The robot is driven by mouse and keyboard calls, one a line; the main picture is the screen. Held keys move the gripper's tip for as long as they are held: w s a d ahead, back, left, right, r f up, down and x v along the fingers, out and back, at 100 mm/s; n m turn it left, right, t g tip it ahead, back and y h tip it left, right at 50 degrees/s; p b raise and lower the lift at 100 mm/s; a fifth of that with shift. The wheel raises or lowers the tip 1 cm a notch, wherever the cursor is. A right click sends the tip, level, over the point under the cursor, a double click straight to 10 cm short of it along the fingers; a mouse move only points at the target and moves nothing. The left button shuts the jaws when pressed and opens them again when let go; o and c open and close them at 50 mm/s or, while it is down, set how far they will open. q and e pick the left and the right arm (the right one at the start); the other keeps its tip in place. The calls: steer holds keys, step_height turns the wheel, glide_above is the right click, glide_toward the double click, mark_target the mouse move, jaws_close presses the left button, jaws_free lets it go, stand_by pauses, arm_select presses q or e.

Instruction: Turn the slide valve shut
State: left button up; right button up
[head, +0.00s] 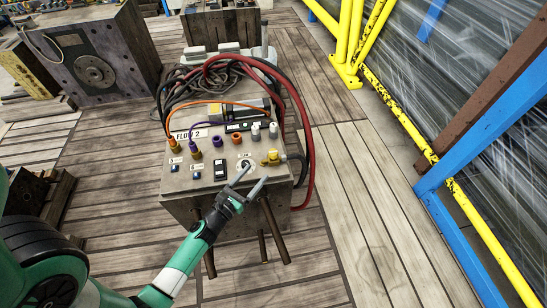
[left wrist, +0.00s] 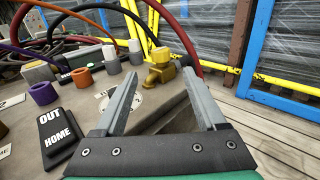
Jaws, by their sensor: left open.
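A brass-yellow valve fitting (head: 272,158) stands on the sloped top of a grey block at its right front corner. It also shows in the left wrist view (left wrist: 160,70), upright, beyond and between my fingertips. Beside it is a round white dial plate (head: 246,163), partly hidden by a finger in the wrist view. I cannot tell for sure which of these the slide valve is, nor its setting. My left gripper (head: 255,177) is open and empty, its fingers spread just in front of the fitting and apart from it. My right gripper is not in view.
Orange, purple and grey sockets and black switches, one marked OUT and HOME (left wrist: 58,133), crowd the block. Dark red hoses (head: 307,130) loop along its right side. A yellow and blue fence (head: 400,118) stands at right. Wooden flooring beside the block is clear.

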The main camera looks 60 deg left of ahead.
mark_target(270, 156)
arm_select(q)
steer(key=b+x, duration=0.1)
steer(key=x, duration=1)
steer(key=shift+w+a, duration=0.1)
steer(key=shift+w, duration=0.1)
steer(key=shift+r, duration=0.1)
jaws_close()
